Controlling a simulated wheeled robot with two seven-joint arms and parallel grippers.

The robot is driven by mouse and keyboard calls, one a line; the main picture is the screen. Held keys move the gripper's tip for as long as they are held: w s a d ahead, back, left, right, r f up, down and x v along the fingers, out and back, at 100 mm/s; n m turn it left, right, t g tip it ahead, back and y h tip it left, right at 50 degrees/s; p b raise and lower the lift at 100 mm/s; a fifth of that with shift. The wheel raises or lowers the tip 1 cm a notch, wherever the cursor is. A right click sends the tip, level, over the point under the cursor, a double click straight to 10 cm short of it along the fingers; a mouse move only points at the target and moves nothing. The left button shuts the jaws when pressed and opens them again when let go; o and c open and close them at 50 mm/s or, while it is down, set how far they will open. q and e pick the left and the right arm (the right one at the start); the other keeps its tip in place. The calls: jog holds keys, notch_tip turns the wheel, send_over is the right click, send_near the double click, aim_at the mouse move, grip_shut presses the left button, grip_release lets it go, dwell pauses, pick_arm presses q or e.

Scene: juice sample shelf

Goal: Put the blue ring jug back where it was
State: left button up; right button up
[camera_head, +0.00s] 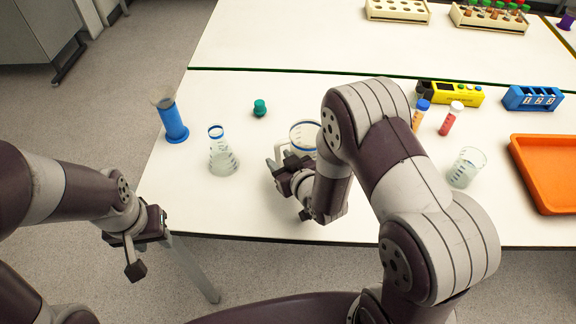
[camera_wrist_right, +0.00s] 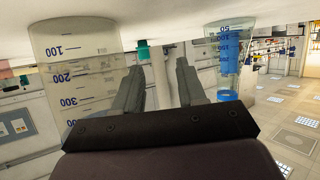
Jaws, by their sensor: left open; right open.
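A clear jug with a blue ring at its rim (camera_head: 303,126) stands on the near table, partly hidden behind my right arm. In the right wrist view, which is upside down, a large clear graduated vessel (camera_wrist_right: 75,80) that appears to be this jug stands to the left of the fingers. My right gripper (camera_head: 277,163) is open and empty, low over the table beside the jug; its fingers also show in the right wrist view (camera_wrist_right: 161,75). My left gripper (camera_head: 135,255) is open and empty, off the table's front left edge.
A conical flask with a blue neck ring (camera_head: 222,160) stands left of my right gripper. Beyond are a blue cylinder (camera_head: 172,122) and a green stopper (camera_head: 260,107). At right are capped tubes (camera_head: 446,122), a beaker (camera_head: 465,168) and an orange tray (camera_head: 545,165).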

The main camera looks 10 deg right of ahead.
jog(key=s+d+r+g+h, duration=0.1)
jog(key=s+d, duration=0.1)
jog(key=s, duration=0.1)
jog(key=s+d+r+m+g+h, duration=0.1)
jog(key=s+d+g, duration=0.1)
jog(key=s, duration=0.2)
jog(key=s+d+r+g+h, duration=0.1)
jog(key=s+d+g, duration=0.1)
jog(key=s+d, duration=0.1)
jog(key=shift+s+r+m+b, duration=0.15)
jog(key=shift+s+m+b, duration=0.2)
jog(key=shift+m+b, duration=0.05)
jog(key=s+d+r+m+g+h, duration=0.1)
jog(key=s+r+m+g, duration=0.1)
jog(key=s+g, duration=0.4)
jog(key=shift+s+r, duration=0.45)
jog(key=shift+s, duration=0.2)
